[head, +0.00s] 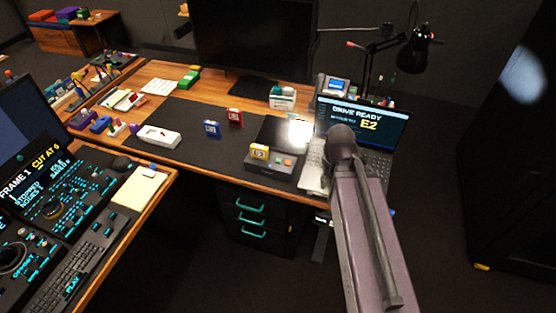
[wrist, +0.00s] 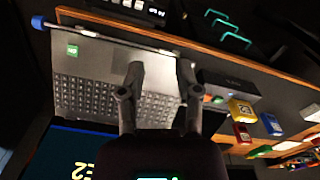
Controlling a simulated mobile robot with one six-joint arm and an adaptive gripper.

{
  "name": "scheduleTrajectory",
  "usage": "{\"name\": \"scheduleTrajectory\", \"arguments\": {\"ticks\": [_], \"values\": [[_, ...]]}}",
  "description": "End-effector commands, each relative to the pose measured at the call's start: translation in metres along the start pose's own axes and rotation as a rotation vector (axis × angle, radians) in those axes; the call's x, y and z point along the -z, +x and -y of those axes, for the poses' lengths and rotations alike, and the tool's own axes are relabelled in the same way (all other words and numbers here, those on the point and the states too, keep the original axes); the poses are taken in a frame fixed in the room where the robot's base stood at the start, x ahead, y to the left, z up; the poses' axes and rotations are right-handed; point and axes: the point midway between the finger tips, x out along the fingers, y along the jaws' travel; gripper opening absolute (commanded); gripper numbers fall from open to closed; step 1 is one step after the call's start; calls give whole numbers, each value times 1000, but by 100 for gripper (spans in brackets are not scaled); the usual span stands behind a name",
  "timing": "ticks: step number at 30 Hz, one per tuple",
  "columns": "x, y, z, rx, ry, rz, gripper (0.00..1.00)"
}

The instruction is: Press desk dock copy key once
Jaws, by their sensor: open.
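The desk dock (head: 268,168) is a low dark box at the front edge of the desk, left of the laptop. A yellow cartridge (head: 259,151) stands at its back, with small green and orange keys on top; their labels are too small to read. In the wrist view the dock (wrist: 232,84) is to the right of my gripper, with a green key (wrist: 217,99) and the yellow cartridge (wrist: 241,109) visible. My gripper (wrist: 160,70) is open and empty, its fingers over the laptop keyboard, apart from the dock. In the head view my arm hides the gripper.
The open laptop (head: 366,124) shows "DRIVE READY" and "E2". Blue (head: 212,129) and red (head: 235,117) cartridges stand on the dark desk mat (head: 190,118). A black lamp (head: 412,52) and monitor (head: 250,40) stand behind. Drawers with teal handles (head: 250,219) are below the desk.

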Motion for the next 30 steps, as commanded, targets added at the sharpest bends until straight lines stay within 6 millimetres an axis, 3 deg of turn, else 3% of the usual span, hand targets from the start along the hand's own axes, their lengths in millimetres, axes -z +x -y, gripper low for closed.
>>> {"name": "scheduleTrajectory", "arguments": {"ticks": [1, 3, 30], "values": [[0, 0, 0, 0, 0, 0, 14], [0, 0, 0, 0, 0, 0, 0], [0, 0, 0, 0, 0, 0, 0]]}}
